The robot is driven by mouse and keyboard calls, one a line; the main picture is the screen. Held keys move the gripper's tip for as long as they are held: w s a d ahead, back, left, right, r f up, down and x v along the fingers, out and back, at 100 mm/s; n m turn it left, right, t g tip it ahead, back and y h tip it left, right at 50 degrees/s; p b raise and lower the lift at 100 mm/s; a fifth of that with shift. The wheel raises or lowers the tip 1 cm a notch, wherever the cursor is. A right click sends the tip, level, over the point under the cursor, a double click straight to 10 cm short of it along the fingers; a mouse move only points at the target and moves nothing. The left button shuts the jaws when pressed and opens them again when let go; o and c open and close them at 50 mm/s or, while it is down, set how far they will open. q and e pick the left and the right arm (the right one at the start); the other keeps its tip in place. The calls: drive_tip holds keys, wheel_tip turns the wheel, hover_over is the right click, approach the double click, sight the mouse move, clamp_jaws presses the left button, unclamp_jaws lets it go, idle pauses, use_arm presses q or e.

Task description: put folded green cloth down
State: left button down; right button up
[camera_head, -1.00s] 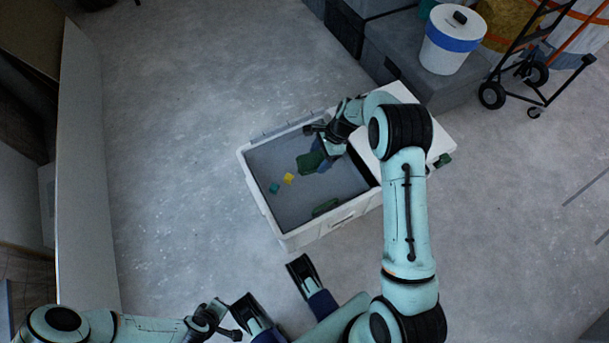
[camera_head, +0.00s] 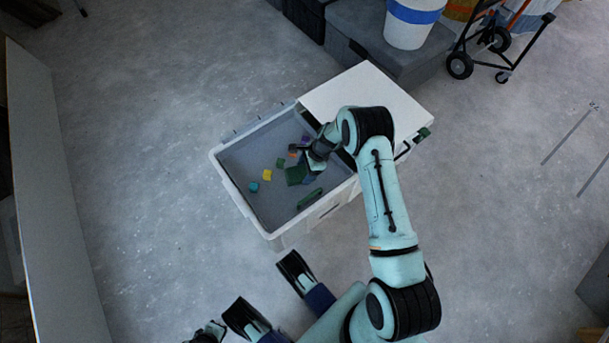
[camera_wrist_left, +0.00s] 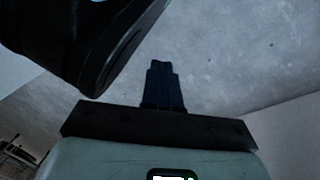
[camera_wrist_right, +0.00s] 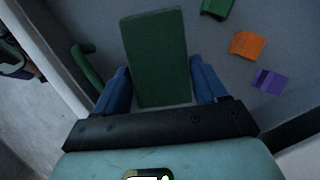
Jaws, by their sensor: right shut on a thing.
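The folded green cloth (camera_head: 297,175) is a dark green flat block inside the open part of the large white bin (camera_head: 226,180). My right gripper (camera_head: 306,172) reaches down into the bin and is shut on the cloth. In the right wrist view the cloth (camera_wrist_right: 157,55) stands out between the blue fingers (camera_wrist_right: 160,78), over the grey bin floor. I cannot tell whether it touches the floor. My left gripper (camera_wrist_left: 164,75) is empty, its dark fingers together, above bare floor. Only a bit of it shows at the bottom of the head view.
Small teal (camera_head: 253,187), yellow (camera_head: 267,175), green (camera_head: 281,163), orange (camera_wrist_right: 247,45) and purple (camera_wrist_right: 270,81) pieces lie in the bin. A green curved bar (camera_wrist_right: 88,68) is near the bin wall. A white lid (camera_head: 365,95) covers the bin's right part. Grey boxes (camera_head: 370,50) stand behind.

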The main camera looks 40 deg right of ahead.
sight(305, 175)
wheel_tip(305, 175, down, 4)
drive_tip(key=shift+r+b, duration=0.1)
drive_tip(key=shift+b, duration=0.5)
use_arm(q)
drive_tip(key=shift+s+a+f+g, duration=0.1)
drive_tip(key=shift+s+f+g, duration=0.15)
drive_tip(key=shift+s+f, duration=0.3)
drive_tip(key=shift+s+a+f+g, duration=0.1)
drive_tip(key=shift+s+f+g, duration=0.2)
drive_tip(key=shift+s, duration=0.4)
drive_tip(key=shift+s+f, duration=0.1)
drive_tip(key=shift+f, duration=0.05)
use_arm(e)
drive_tip(key=shift+f, duration=0.2)
drive_tip(key=shift+f, duration=0.1)
drive_tip(key=o, duration=0.9)
use_arm(q)
drive_tip(key=shift+s, duration=0.1)
use_arm(e)
drive_tip(key=shift+o, duration=0.2)
